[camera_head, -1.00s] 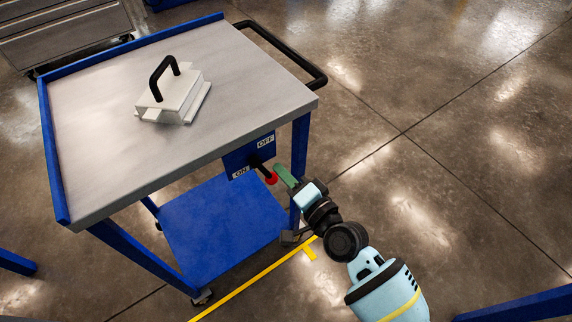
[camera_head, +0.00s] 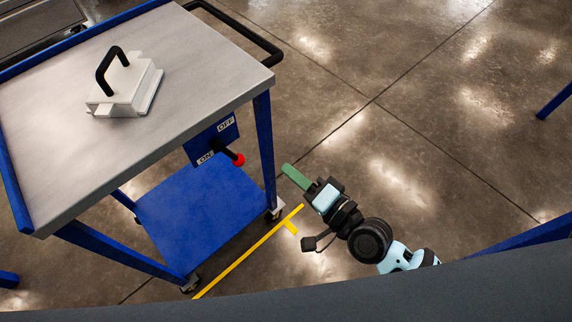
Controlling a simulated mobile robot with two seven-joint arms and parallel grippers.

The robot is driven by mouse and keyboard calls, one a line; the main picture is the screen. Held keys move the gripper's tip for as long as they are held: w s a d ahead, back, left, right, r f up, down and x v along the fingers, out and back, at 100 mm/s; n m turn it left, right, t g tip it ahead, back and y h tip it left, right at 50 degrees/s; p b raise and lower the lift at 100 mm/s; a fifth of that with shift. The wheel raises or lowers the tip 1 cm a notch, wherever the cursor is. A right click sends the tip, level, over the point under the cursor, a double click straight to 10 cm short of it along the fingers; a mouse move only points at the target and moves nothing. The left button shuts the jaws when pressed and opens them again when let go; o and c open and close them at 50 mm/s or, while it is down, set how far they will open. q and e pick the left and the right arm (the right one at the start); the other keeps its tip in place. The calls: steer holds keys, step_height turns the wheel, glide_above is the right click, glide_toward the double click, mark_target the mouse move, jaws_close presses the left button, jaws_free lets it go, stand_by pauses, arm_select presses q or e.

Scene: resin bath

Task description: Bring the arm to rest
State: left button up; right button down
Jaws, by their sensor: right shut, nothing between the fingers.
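My right gripper (camera_head: 290,172) shows right of the cart's front leg, above the floor, with its green fingertips closed together and nothing held. It is apart from the red-knobbed lever (camera_head: 238,159) on the cart's blue switch panel (camera_head: 202,145). The lever lies between the ON and OFF labels, with its knob pointing to the lower right. My right arm reaches in from the lower right. My left gripper is not in view.
A blue cart with a grey metal top (camera_head: 160,55) stands at the left. A white block with a black handle (camera_head: 128,95) sits on it. A black push handle (camera_head: 262,43) sticks out at the cart's far end.

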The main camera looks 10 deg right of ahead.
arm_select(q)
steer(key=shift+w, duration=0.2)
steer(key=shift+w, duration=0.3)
arm_select(e)
steer(key=s+d+f+n+g+h, duration=0.3)
steer(key=s+d+f, duration=0.3)
steer(key=s, duration=0.5)
steer(key=s+d+f+n+g+h, duration=0.25)
steer(key=s+f, duration=0.45)
steer(key=s, duration=0.4)
steer(key=s+d+f+n+g+h, duration=0.25)
steer(key=s+d+f, duration=0.35)
steer(key=s, duration=0.6)
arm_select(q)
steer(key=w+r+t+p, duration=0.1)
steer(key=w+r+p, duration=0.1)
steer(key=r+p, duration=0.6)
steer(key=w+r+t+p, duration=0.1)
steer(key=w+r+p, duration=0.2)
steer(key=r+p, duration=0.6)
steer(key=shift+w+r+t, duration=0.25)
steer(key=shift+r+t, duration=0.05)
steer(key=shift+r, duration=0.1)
arm_select(e)
steer(key=w+r+t+h, duration=0.1)
steer(key=w+r, duration=0.5)
steer(key=r, duration=1)
steer(key=shift+r+n+t, duration=0.35)
steer(key=shift+n+t, duration=0.05)
steer(key=shift+t, duration=0.5)
